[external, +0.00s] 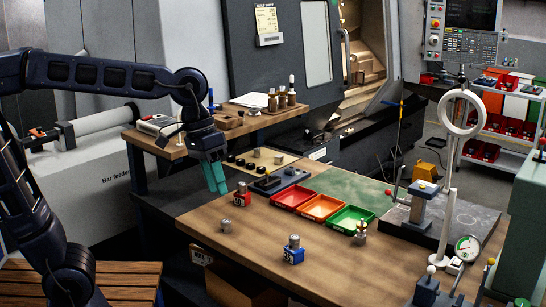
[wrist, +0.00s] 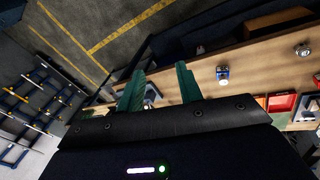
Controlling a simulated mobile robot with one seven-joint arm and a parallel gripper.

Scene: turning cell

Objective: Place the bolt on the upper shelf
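A small silver metal piece (external: 226,226), possibly the bolt, stands on the wooden table near its left edge; it also appears at the right of the wrist view (wrist: 303,50). Its exact shape is too small to tell. The upper shelf (external: 173,150) is the raised wooden board at the back left. My gripper (external: 215,177) hangs fingers-down in front of the shelf, above the table's left edge, apart from the silver piece. In the wrist view my two green fingers (wrist: 160,88) are spread; a metallic thing shows beyond them, not clearly held.
A red-based piece (external: 242,199) and a blue-based piece (external: 292,256) stand on the table. Red (external: 293,196), orange (external: 321,207) and green (external: 350,219) trays lie behind.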

